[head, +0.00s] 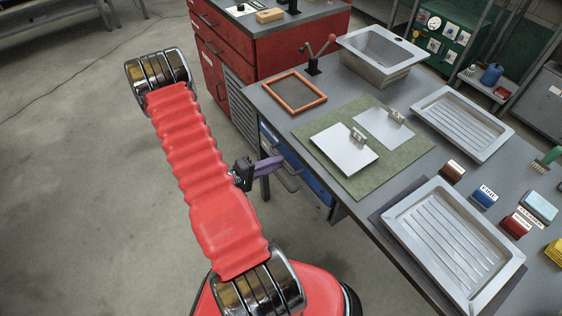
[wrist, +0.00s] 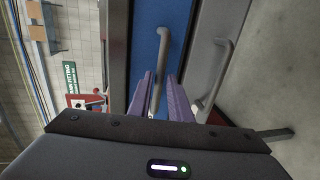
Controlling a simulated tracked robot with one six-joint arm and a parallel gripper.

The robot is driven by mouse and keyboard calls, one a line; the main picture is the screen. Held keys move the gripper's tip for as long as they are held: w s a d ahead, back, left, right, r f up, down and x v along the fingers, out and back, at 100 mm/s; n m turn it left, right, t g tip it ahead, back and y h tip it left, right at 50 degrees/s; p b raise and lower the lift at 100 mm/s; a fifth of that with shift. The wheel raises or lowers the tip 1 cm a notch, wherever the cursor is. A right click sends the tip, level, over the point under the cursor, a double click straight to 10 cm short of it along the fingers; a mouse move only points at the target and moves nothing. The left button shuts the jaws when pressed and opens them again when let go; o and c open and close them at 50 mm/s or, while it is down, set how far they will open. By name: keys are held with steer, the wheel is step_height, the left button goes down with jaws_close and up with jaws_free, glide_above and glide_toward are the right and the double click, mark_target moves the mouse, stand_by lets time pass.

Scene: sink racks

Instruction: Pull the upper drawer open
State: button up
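The upper drawer has a blue front (wrist: 146,42) with a grey bar handle (wrist: 162,60). In the wrist view its front appears flush under the bench edge. My gripper (wrist: 160,76) has two purple fingers, held apart. The handle runs between them in the wrist view, with gaps visible at the tips, so I see no clear contact. In the head view my gripper (head: 278,164) is at the bench's drawer side, below the tabletop. The lower drawer has a grey front (wrist: 204,28) and its own bar handle (wrist: 220,72), outside the fingers on the right.
The grey bench top (head: 405,92) carries a green mat (head: 372,178), an orange frame (head: 295,92), a sink basin (head: 380,55) and ribbed trays (head: 462,124). A red cabinet (head: 262,48) stands beyond the bench. The floor (head: 70,180) left of my arm is clear.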

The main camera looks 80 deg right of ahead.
steer(key=shift+x, duration=1.45)
steer(key=shift+c, duration=0.3)
jaws_close()
steer(key=shift+a, duration=0.15)
